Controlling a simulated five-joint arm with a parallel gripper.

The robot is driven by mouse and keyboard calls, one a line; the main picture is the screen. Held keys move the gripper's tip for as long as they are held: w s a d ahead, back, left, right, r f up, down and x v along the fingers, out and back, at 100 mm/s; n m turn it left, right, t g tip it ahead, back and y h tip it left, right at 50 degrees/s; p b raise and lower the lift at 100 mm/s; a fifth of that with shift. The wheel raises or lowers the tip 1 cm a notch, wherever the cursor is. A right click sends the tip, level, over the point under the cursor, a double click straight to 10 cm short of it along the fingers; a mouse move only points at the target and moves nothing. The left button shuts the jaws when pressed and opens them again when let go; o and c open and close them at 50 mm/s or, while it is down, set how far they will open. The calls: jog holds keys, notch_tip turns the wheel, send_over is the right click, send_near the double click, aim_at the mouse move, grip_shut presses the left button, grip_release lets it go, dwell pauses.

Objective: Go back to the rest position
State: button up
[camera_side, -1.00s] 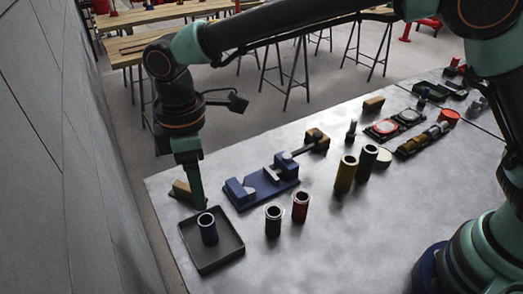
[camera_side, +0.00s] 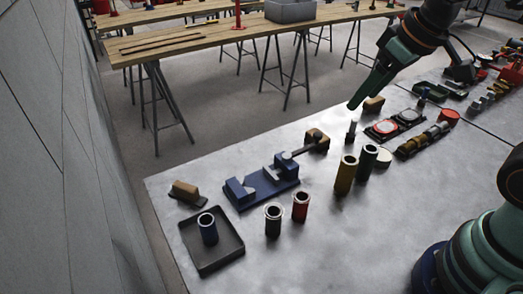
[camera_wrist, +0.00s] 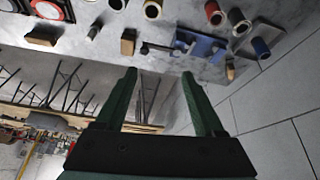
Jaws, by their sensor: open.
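My gripper (camera_side: 363,97) is raised above the far edge of the metal table (camera_side: 222,182) in the side view. In the wrist view its two green fingers (camera_wrist: 160,78) are spread with nothing between them. The blue cylinder (camera_side: 208,228) stands upright in the dark square tray (camera_side: 232,252) at the near left. The blue vise (camera_side: 262,186) stands behind the tray, with a black cylinder (camera_side: 273,220) and a red cylinder (camera_side: 300,206) in front of it. My gripper is well away from all of these.
Wooden blocks (camera_side: 373,104) and a small upright metal part (camera_side: 351,132) lie near the gripper's side of the table. Wooden trestle tables (camera_side: 190,40) stand behind; a grey wall (camera_side: 70,170) is at left.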

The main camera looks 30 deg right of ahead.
jog(key=shift+s+d+f+m+t, duration=0.15)
jog(key=shift+s+d+f+m, duration=0.2)
jog(key=shift+s+d, duration=0.3)
jog(key=shift+s+d+f+m+t, duration=0.2)
jog(key=shift+s+d+m, duration=0.25)
jog(key=shift+d, duration=0.25)
dwell(0.3)
